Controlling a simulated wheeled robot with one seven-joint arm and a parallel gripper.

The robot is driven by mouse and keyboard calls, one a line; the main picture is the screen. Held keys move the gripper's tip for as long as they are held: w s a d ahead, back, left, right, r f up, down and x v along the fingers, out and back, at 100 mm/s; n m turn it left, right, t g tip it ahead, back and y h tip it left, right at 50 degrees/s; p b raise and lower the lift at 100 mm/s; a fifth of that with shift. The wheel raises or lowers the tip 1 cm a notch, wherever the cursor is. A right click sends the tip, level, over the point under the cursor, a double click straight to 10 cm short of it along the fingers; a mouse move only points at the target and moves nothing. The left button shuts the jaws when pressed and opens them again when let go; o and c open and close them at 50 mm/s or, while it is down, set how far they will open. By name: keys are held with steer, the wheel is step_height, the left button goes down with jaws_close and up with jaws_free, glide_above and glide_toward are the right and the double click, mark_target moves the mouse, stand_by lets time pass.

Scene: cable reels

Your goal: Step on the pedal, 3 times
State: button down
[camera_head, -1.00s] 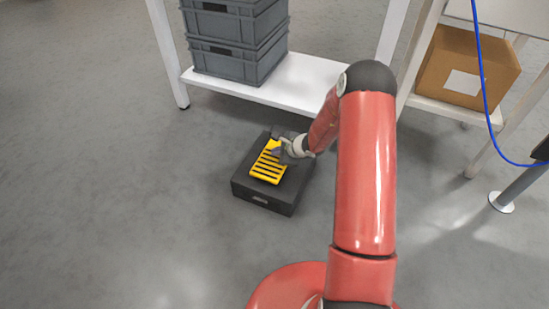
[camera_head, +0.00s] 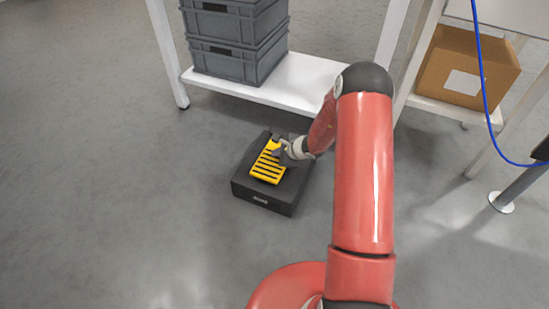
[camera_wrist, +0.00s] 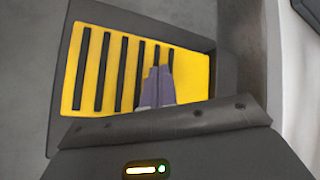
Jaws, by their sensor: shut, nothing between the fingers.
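The pedal (camera_head: 268,166) is a yellow slotted plate in a black housing (camera_head: 240,187) on the floor. In the wrist view the yellow plate (camera_wrist: 100,70) fills the upper left, with the dark housing around it. My gripper (camera_head: 278,148) is shut and empty, over the upper part of the plate. In the wrist view the closed fingertips (camera_wrist: 157,75) overlap the right half of the plate and appear to be at its surface; contact cannot be told for certain.
A white shelf (camera_head: 310,85) stands behind the pedal, with stacked grey crates (camera_head: 235,45). A cardboard box (camera_head: 465,65) sits on a shelf at right. A blue cable (camera_head: 483,80) hangs at the far right. The floor left of the pedal is clear.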

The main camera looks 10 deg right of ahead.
mark_target(277, 159)
steer(key=shift+f, duration=1.25)
stand_by(0.8)
stand_by(0.4)
steer(key=shift+r+p, duration=0.35)
steer(key=shift+r, duration=1.3)
steer(key=shift+r, duration=0.15)
steer(key=shift+r+p, duration=1.25)
steer(key=shift+r, duration=1.15)
